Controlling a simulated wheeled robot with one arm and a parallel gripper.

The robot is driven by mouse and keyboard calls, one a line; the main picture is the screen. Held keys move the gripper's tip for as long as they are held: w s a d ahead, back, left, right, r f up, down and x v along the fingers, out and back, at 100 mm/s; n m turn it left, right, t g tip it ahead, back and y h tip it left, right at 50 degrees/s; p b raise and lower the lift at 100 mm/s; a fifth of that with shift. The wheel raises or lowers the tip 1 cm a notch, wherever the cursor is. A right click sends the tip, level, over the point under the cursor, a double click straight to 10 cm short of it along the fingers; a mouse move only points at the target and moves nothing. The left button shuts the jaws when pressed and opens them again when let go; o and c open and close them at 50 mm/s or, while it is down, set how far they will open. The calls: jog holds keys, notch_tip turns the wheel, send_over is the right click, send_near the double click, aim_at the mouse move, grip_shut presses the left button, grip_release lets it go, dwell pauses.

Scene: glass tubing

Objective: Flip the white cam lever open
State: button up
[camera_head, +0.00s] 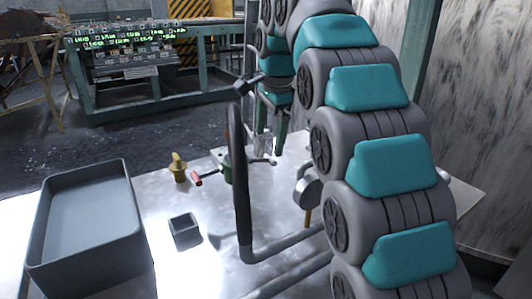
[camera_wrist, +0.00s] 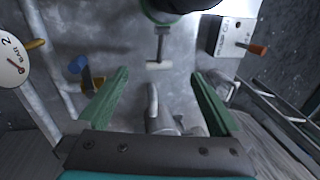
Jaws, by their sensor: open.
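My gripper (camera_wrist: 158,92) is open and empty, its two green fingers spread wide, pointing down at the metal bench. In the wrist view a pale, curved lever (camera_wrist: 152,101) shows between the fingers, standing at a round grey fitting (camera_wrist: 163,124); it looks like the white cam lever. Neither finger appears to touch it. Farther up, a separate white crossbar handle (camera_wrist: 159,65) sits on a grey stem from a green-bodied valve. In the head view my gripper (camera_head: 274,141) hangs behind the upright dark pipe, and the cam lever is too small to make out clearly.
A thick dark bent pipe (camera_head: 241,190) rises near my arm. A grey tray (camera_head: 88,225), small dark box (camera_head: 185,231), yellow fitting (camera_head: 178,167) and red handle (camera_head: 197,179) stand left. A gauge (camera_wrist: 12,61), blue knob (camera_wrist: 78,65) and switch box (camera_wrist: 231,36) surround the gripper.

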aim_at(267, 158)
jog(key=shift+w+a+f, duration=0.15)
jog(key=shift+w+f, duration=0.05)
jog(key=shift+f, duration=1.15)
jog(key=shift+w+a+f, duration=0.1)
jog(key=shift+w+f, duration=0.1)
jog(key=shift+f, duration=1.15)
